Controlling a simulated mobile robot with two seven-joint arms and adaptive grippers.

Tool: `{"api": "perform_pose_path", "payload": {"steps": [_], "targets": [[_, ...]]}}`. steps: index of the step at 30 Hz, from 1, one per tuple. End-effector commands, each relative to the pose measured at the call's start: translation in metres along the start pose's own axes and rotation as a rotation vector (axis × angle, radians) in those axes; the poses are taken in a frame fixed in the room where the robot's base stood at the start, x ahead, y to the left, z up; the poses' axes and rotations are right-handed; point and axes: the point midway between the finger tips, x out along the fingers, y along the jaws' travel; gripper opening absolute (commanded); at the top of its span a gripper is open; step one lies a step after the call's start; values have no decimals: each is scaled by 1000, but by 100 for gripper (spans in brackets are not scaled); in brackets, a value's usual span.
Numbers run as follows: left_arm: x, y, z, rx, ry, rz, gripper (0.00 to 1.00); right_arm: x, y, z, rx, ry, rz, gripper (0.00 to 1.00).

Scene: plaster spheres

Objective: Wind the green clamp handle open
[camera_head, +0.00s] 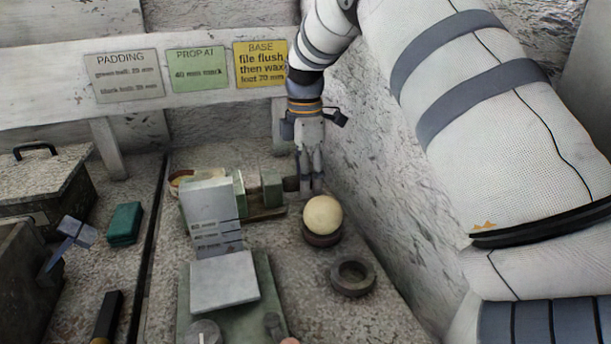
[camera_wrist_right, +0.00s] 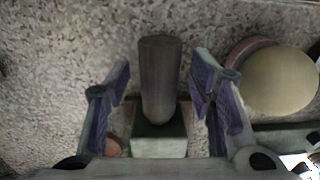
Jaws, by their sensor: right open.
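The green clamp (camera_head: 272,190) stands at the back of the bench in the head view, with upright green blocks on a low base. Its dark handle (camera_wrist_right: 160,80) shows in the right wrist view as a grey-brown bar, with a green block (camera_wrist_right: 158,140) of the clamp at its lower end. My right gripper (camera_head: 311,187) points down at the clamp's right end. In the wrist view its open fingers (camera_wrist_right: 165,90) lie on either side of the handle, with a visible gap on each side. My left gripper is not in view.
A cream ball (camera_head: 322,214) sits on a dark ring close to my right gripper, and an empty ring (camera_head: 352,277) lies nearer. A grey angled stand (camera_head: 225,280) with height marks is in front of the clamp. The rough wall (camera_head: 370,190) rises close on the right.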

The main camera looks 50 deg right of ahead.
Motion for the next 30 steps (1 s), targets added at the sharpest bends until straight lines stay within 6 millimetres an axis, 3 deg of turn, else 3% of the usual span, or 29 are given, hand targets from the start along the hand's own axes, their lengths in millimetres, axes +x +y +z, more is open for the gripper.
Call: {"api": "perform_pose_path", "payload": {"steps": [3,4,10,20,30], "targets": [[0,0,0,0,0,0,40,0,0,0,0,0,0,49],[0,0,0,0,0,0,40,0,0,0,0,0,0,45],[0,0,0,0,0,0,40,-1,0,0,-1,0,0,1],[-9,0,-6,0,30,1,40,-5,-2,0,-2,4,46,1],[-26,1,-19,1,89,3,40,-2,-6,-1,-4,-2,267,1]]}}
